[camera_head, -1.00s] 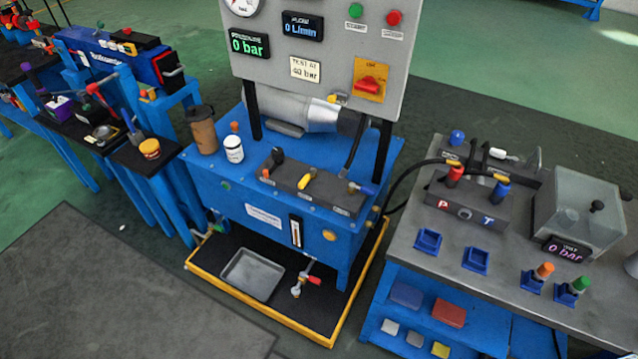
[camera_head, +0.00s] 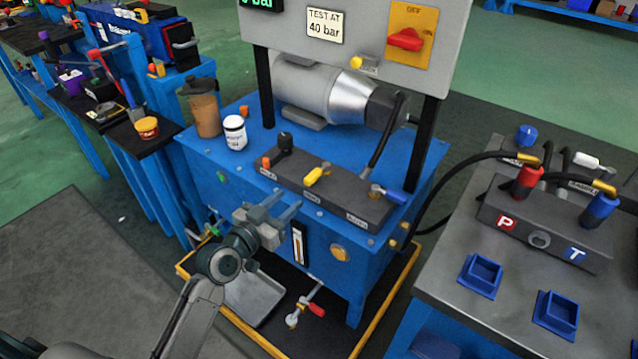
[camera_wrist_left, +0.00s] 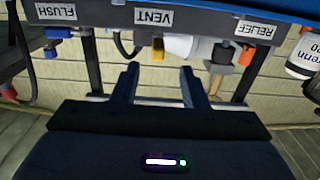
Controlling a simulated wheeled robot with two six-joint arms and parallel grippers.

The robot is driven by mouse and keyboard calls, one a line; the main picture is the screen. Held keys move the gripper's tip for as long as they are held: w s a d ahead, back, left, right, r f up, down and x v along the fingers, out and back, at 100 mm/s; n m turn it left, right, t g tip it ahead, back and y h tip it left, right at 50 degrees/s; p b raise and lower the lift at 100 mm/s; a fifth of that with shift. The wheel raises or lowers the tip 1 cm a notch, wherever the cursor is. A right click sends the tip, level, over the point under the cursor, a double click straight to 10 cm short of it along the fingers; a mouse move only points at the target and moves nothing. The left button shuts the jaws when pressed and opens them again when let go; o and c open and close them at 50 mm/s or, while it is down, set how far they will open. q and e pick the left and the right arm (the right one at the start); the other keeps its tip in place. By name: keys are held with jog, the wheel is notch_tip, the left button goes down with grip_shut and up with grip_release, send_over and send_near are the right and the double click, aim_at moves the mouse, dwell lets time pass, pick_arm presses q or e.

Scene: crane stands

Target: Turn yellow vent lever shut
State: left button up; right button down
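The yellow vent lever (camera_head: 317,175) sits on the dark valve block (camera_head: 335,192) on top of the blue unit, between a black-knobbed lever and a blue lever. In the left wrist view the yellow lever (camera_wrist_left: 158,50) shows beside the VENT label (camera_wrist_left: 153,18). My left gripper (camera_head: 270,207) is in front of the unit, below and left of the yellow lever and apart from it. Its two fingers are spread with nothing between them, as the left wrist view also shows (camera_wrist_left: 159,84). My right gripper is not in view.
A brown cup (camera_head: 203,108) and a white bottle (camera_head: 235,132) stand left of the valve block. The blue lever (camera_head: 388,194) is close on its right. The grey panel (camera_head: 355,40) rises behind. A grey bench (camera_head: 440,285) stands at right.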

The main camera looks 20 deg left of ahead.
aim_at(306, 183)
pick_arm(q)
jog(key=x, duration=1)
jog(key=shift+w+d+r, duration=0.25)
jog(key=shift+w+r, duration=0.1)
grip_shut()
